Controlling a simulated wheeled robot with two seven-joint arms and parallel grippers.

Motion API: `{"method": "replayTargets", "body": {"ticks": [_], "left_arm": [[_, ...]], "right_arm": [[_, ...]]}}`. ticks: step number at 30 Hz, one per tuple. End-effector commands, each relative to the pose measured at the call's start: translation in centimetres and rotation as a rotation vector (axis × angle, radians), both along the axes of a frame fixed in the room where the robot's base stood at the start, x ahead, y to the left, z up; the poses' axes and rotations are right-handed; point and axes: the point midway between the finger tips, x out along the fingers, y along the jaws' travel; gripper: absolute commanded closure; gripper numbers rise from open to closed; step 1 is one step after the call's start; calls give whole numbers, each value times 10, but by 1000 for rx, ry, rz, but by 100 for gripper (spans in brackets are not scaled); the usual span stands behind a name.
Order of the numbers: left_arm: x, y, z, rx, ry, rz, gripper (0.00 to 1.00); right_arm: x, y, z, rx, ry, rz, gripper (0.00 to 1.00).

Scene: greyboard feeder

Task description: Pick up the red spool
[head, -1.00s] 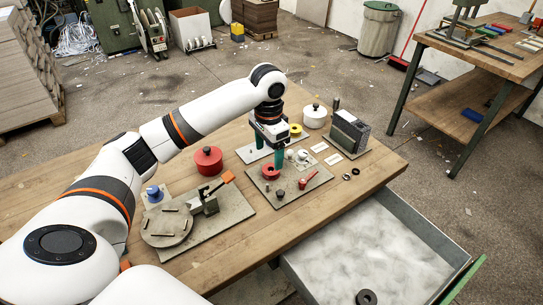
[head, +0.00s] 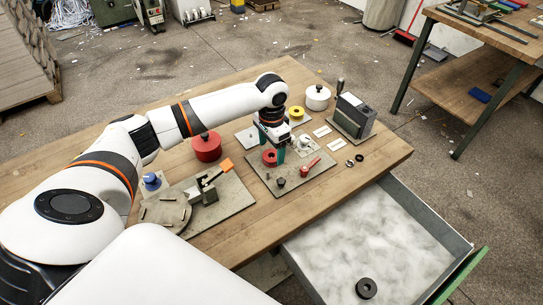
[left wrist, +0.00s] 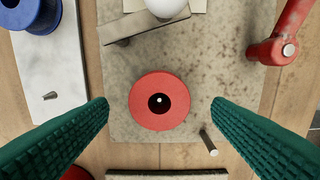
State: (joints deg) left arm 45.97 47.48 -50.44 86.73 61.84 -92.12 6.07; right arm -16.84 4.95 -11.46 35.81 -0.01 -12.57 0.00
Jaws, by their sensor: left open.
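The red spool (head: 270,157) is a short red ring with a dark central hole. It sits on a grey-brown board (head: 316,174). In the left wrist view the red spool (left wrist: 160,118) lies between the two green ribbed fingers, with a gap on either side, and a thin pin shows in its hole. My left gripper (head: 272,150) is open and empty over the spool. It also shows in the left wrist view (left wrist: 160,107). My right gripper is not seen.
A red lever (head: 310,168) and a dark knob (head: 280,182) stand on the same board. A red lidded pot (head: 206,147), a yellow spool (head: 296,113), a white pot (head: 317,97) and a grey box (head: 353,114) stand around it. An open drawer (head: 375,240) is at front right.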

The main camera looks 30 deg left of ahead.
Motion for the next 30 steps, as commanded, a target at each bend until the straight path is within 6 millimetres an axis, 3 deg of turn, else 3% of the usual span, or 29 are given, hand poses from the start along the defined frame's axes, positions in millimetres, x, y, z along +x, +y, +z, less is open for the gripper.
{"method": "replayTargets", "body": {"ticks": [5,12,14,21,30], "left_arm": [[0,0,-20,1,0,1,26],[0,0,-23,1,-2,0,26],[0,0,-22,1,-2,0,33],[0,0,-22,1,-2,0,72],[1,0,-18,1,-4,0,74]], "right_arm": [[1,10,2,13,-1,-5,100],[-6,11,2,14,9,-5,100],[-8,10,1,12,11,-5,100],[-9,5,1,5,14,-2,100],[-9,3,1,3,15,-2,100]]}}
